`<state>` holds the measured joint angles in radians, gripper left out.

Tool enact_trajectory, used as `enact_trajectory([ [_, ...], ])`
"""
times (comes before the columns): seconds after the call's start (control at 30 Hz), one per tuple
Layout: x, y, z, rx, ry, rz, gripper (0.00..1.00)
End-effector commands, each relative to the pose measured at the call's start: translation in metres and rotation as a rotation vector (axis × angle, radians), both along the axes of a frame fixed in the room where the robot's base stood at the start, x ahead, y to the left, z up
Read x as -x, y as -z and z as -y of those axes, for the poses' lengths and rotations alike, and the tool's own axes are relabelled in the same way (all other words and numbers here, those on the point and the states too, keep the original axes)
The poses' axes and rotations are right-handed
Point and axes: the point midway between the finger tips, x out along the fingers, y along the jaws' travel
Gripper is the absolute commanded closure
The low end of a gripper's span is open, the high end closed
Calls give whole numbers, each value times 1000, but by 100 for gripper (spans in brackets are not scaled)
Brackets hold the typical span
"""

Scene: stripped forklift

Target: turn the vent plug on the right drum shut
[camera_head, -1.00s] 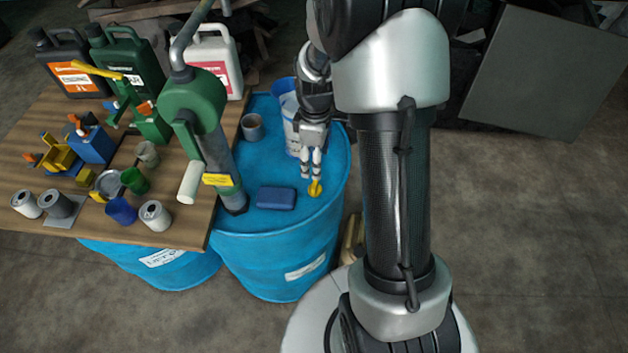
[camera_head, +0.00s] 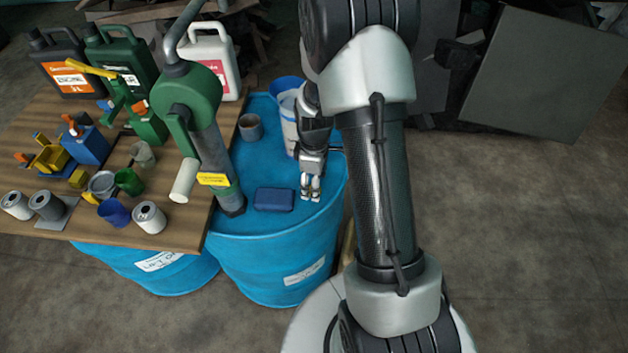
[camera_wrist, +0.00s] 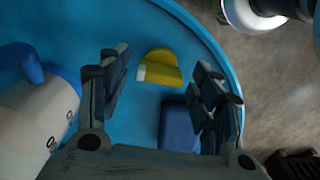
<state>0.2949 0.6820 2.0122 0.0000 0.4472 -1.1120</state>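The right drum (camera_head: 265,245) is blue, and its flat top also shows in the wrist view (camera_wrist: 135,115). The yellow vent plug (camera_wrist: 160,68), with a pale patch on one edge, shows in the wrist view between my gripper's fingers. Clear gaps show on both sides of it. My gripper (camera_head: 311,198) is over the right part of the drum top and hides the plug in the head view. In the wrist view my gripper (camera_wrist: 161,72) is open. I cannot tell whether the fingertips are level with the plug or above it.
A dark blue box (camera_head: 274,199) lies on the drum left of my gripper. A white container (camera_head: 290,120) stands behind it, near a grey cup (camera_head: 250,127). A green pump (camera_head: 190,95) rises at the drum's left, beside a cluttered wooden board (camera_head: 190,235).

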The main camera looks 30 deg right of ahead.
Motion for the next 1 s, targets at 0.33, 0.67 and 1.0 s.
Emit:
enact_trajectory([
  [0.33, 0, 0, 0, 0, 0, 0, 67],
  [0.67, 0, 0, 0, 0, 1, 0, 84],
  [1.0, 0, 0, 0, 0, 83, 0, 84],
])
